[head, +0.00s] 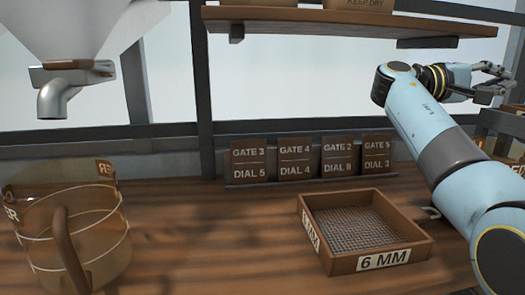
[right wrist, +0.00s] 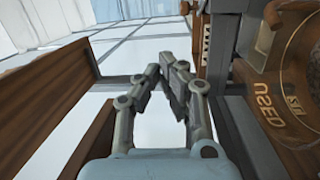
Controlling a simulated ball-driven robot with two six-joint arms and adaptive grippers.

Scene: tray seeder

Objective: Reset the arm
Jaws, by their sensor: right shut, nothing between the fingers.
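My right arm reaches up along the right side of the head view. Its gripper (head: 494,82) is raised above the table, level with the space under the shelf, near the right edge. In the right wrist view the gripper (right wrist: 168,75) has its fingertips close together with nothing between them. It touches no object that I can see. My left gripper is not in either view.
A sieve tray marked 6 MM (head: 383,260) sits on the wooden table. Label plates (head: 295,158) stand behind it. A clear jug (head: 72,230) stands left, below a metal spout (head: 60,98). A shelf (head: 350,22) spans the top. A brown drum marked USED (right wrist: 285,90) is right in the wrist view.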

